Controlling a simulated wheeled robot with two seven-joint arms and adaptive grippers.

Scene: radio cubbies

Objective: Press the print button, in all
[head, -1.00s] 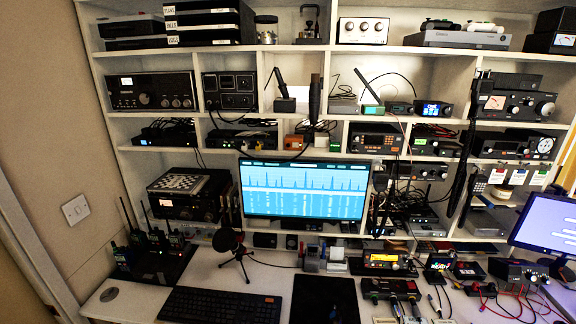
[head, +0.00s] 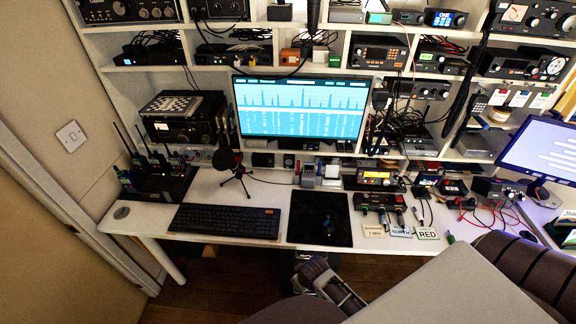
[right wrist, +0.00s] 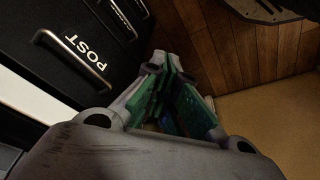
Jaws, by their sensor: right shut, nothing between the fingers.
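A small grey device with pale paper beside it (head: 308,175) stands at the back of the desk, below the monitor. It may be the printer, but it is too small to tell, and I cannot make out a print button. My right gripper (right wrist: 172,108) shows in the right wrist view, shut and empty, with green on its fingers. It is beside a black drawer unit (right wrist: 92,45) marked POST, over the floor and away from the desk top. My left gripper cannot be made out in the head view.
The white desk (head: 262,205) holds a keyboard (head: 225,221), a black mat (head: 300,215), a microphone (head: 230,160) and radios with cables at the right. Crowded shelves rise behind. Wooden floor (head: 195,275) shows below the desk.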

